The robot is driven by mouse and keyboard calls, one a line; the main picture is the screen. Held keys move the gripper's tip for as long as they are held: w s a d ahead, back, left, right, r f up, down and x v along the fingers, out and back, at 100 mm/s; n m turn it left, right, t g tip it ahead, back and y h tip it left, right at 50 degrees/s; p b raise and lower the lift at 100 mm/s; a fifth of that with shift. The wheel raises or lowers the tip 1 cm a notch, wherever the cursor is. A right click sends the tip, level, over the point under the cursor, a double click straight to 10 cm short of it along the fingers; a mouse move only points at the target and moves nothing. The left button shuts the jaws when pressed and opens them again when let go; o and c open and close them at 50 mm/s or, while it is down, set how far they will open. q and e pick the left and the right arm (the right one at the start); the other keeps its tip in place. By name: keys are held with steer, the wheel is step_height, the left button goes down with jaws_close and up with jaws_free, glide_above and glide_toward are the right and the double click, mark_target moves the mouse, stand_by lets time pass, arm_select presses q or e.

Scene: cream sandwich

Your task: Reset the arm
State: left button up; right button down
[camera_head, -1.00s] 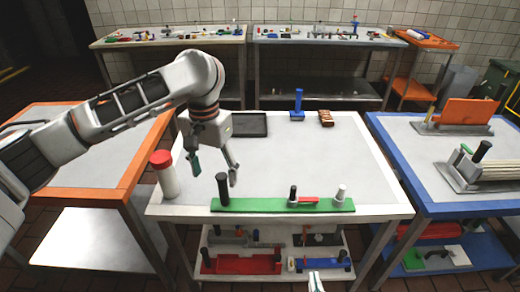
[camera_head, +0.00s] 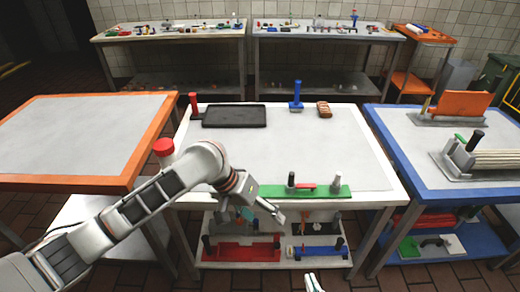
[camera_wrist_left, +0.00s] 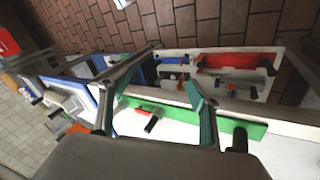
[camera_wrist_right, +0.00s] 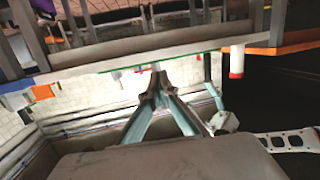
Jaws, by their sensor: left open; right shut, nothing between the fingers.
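My left arm comes in from the left in the head view, with its gripper (camera_head: 260,212) open at the near edge of the white middle table (camera_head: 385,190). Its fingers are apart and empty. They also show wide apart in the left wrist view (camera_wrist_left: 157,95), with a green board (camera_wrist_left: 180,120) beyond them. My right gripper (camera_head: 315,284) only just shows at the bottom of the head view.
The green board (camera_head: 325,193) lies along the table's near edge. A red-capped bottle (camera_head: 163,148) stands partly behind my left arm. A black tray (camera_head: 235,116), a blue-handled tool (camera_head: 297,92) and a brown item (camera_head: 323,109) are at the back. Orange-edged (camera_head: 85,185) and blue-edged (camera_head: 400,165) tables flank it.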

arm_select(q)
steer(key=s+a+f+n+t+h, duration=0.1)
steer(key=s+a+f+t, duration=0.15)
steer(key=f, duration=0.35)
steer(key=s+a+f+n+t+h, duration=0.1)
steer(key=f+t, duration=0.2)
steer(key=f, duration=0.4)
steer(key=s+a+f+t+y, duration=0.2)
steer(key=s+a+f+y, duration=0.1)
steer(key=s+a, duration=0.4)
steer(key=s+a+f+m+t+y, duration=0.1)
steer(key=s+a+f+t+y, duration=0.1)
steer(key=s+a+f, duration=0.2)
steer(key=s+a, duration=0.3)
steer(key=a, duration=0.5)
steer(key=shift+a+f+m+y, duration=0.25)
steer(key=shift+f+m+y, duration=0.05)
steer(key=shift+f+y, duration=0.1)
arm_select(e)
steer(key=s+d+f+n+g+h, duration=0.1)
steer(key=s+d+f+g, duration=0.2)
steer(key=d+f+g, duration=0.2)
steer(key=d+f, duration=0.3)
steer(key=shift+s+d+f+g, duration=0.25)
steer(key=shift+f+g, duration=0.05)
steer(key=shift+f, duration=0.1)
